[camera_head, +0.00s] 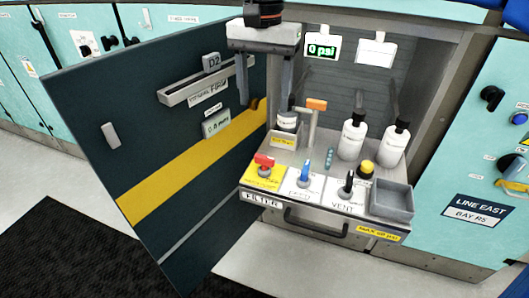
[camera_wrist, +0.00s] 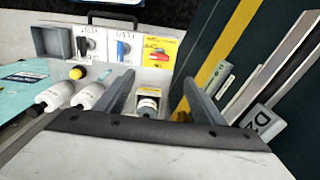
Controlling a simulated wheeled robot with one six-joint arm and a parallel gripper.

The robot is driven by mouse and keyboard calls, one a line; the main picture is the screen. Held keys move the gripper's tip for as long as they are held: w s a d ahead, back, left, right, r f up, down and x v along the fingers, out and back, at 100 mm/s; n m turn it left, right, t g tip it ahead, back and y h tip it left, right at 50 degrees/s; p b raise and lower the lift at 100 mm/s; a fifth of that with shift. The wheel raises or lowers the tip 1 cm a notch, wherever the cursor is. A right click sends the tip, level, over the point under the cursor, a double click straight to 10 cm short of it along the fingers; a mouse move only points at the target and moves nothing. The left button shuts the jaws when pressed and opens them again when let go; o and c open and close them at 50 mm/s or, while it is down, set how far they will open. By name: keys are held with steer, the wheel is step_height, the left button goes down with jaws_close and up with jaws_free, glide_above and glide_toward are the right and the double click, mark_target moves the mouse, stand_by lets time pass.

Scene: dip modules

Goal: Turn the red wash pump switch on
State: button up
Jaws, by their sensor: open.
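A red-handled switch (camera_head: 264,161) stands on a yellow label plate (camera_head: 262,178) at the left of the pull-out shelf. Its lettering is too small to read. In the wrist view the red switch (camera_wrist: 158,56) lies beyond the fingertips. A blue-handled switch (camera_head: 304,172) and a black-handled switch (camera_head: 347,185) stand to its right on white plates. My gripper (camera_head: 264,108) is open and empty, its fingers pointing down above and behind the red switch, apart from it. The open fingers (camera_wrist: 158,78) also show in the wrist view, with a small bottle between them in the picture.
The small bottle (camera_head: 288,119) stands in a bin behind the red switch. An orange-topped post (camera_head: 316,104), two white bottles (camera_head: 352,138), a yellow button (camera_head: 366,167) and a grey tray (camera_head: 392,201) share the shelf. A dark open door (camera_head: 150,150) stands close on the left.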

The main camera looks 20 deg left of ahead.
mark_target(264, 156)
step_height(264, 156, down, 17)
steer(key=shift+r, duration=0.2)
stand_by(0.3)
steer(key=c, duration=1)
